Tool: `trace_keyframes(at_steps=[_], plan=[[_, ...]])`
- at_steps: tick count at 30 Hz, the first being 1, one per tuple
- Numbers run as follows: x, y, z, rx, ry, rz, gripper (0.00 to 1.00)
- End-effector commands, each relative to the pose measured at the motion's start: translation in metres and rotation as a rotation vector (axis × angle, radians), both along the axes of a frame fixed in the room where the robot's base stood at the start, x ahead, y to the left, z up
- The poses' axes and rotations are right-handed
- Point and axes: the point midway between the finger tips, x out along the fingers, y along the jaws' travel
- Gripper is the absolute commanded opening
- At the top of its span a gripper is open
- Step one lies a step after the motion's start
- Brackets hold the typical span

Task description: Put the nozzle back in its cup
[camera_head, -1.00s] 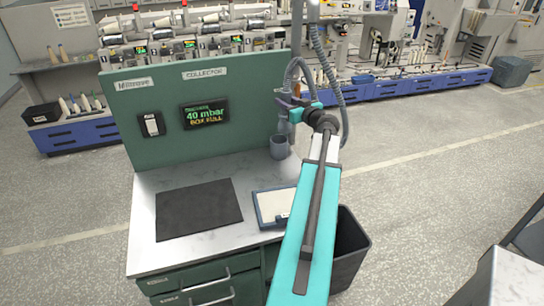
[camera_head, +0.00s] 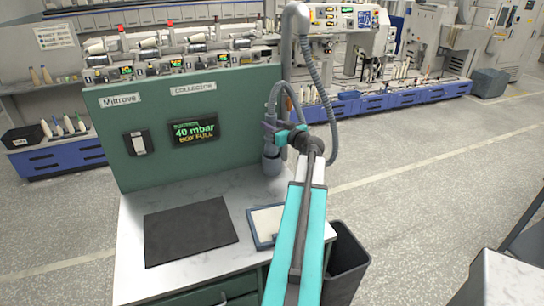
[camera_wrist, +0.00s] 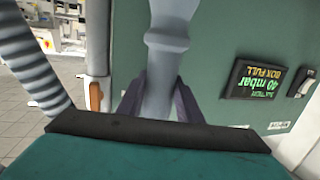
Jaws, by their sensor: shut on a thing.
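My gripper (camera_head: 271,134) is shut on the grey-blue nozzle (camera_head: 271,149), above the back right corner of the bench. The nozzle hangs roughly upright on its hose. In the wrist view both dark fingers close on the nozzle (camera_wrist: 160,93) from either side. The grey cup (camera_head: 271,167) is fixed by the green panel, straight below the nozzle. The nozzle's lower end overlaps the cup's rim in the head view; I cannot tell how far inside it is. The cup is not visible in the wrist view.
A ribbed hose (camera_head: 319,95) loops down from a grey pipe (camera_head: 287,60) beside my arm. The green panel (camera_head: 105,150) stands behind the bench. A dark mat (camera_head: 191,231) and a blue-edged tray (camera_head: 251,229) lie on the bench. A dark bin (camera_head: 347,262) stands at right.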

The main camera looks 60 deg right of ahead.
Motion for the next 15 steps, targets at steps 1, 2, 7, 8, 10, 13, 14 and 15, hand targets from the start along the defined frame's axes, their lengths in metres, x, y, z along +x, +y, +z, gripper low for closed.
trace_keyframes(at_steps=[1, 2, 7, 8, 10, 13, 14, 15], plan=[[0.0, 0.0, -0.005, 0.002, 0.0, 0.0, 0.0], [0.0, 0.0, -0.009, 0.001, 0.001, -0.001, 0.0], [0.0, 0.0, -0.032, 0.003, 0.001, -0.001, 0.0], [0.0, 0.0, -0.036, 0.003, 0.001, -0.001, 0.0], [-0.001, 0.0, -0.043, 0.002, 0.0, -0.002, 0.0], [-0.001, -0.001, -0.051, 0.0, 0.001, -0.001, 0.0], [-0.001, -0.001, -0.052, 0.001, 0.001, -0.001, 0.0], [-0.001, -0.001, -0.053, 0.001, 0.0, -0.002, 0.0]])
